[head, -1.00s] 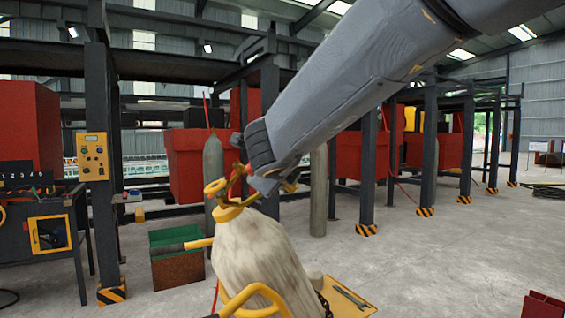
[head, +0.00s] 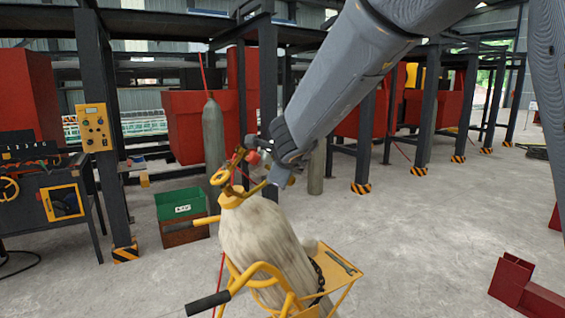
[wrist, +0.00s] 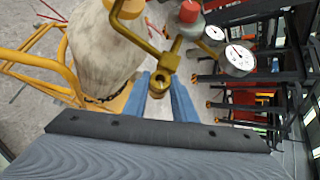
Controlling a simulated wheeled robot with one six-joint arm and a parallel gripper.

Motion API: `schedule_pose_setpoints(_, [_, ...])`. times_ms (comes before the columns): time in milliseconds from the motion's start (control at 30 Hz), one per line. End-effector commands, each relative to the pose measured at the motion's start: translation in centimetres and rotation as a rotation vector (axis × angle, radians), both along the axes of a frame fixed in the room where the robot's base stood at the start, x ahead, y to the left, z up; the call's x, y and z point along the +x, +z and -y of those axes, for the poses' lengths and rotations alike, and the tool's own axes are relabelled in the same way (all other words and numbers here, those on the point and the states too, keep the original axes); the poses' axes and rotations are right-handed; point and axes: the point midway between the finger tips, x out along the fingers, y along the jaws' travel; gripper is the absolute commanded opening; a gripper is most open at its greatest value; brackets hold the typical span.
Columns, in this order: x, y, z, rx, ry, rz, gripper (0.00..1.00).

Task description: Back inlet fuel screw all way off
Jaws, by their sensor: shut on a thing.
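A worn whitish gas cylinder (head: 258,240) stands on a yellow hand cart, and its yellow collar tops it. It also shows in the wrist view (wrist: 98,50). A brass valve fitting (wrist: 168,62) with a screw-like round end lies at the fingertips. Two pressure gauges (wrist: 238,58) and a red knob (wrist: 189,12) sit just right of it. My gripper (wrist: 163,90), with blue fingers, is shut on the brass inlet screw (wrist: 159,82). In the head view the fingertips are hard to make out, close to the red part (head: 253,157) above the collar.
The yellow cart (head: 262,270) has a tray holding a wrench (head: 345,264). A green bin (head: 181,205) stands behind left. A grey cylinder (head: 213,140) and dark posts stand behind. Red steel pieces (head: 528,290) lie at right. Floor to the right is open.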

Motion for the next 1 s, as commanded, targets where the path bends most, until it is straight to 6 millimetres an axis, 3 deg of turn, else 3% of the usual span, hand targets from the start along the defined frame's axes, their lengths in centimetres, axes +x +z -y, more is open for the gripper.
schedule_pose_setpoints(767, [0.04, 0.01, 0.01, -0.019, 0.030, -0.030, 0.02])
schedule_pose_setpoints(800, [0.04, 0.01, 0.01, -0.019, 0.030, -0.030, 0.28])
schedule_pose_setpoints(900, [0.04, 0.01, 0.01, -0.019, 0.030, -0.030, 0.43])
schedule_pose_setpoints(1000, [0.05, 0.01, 0.01, -0.019, 0.030, -0.030, 0.43])
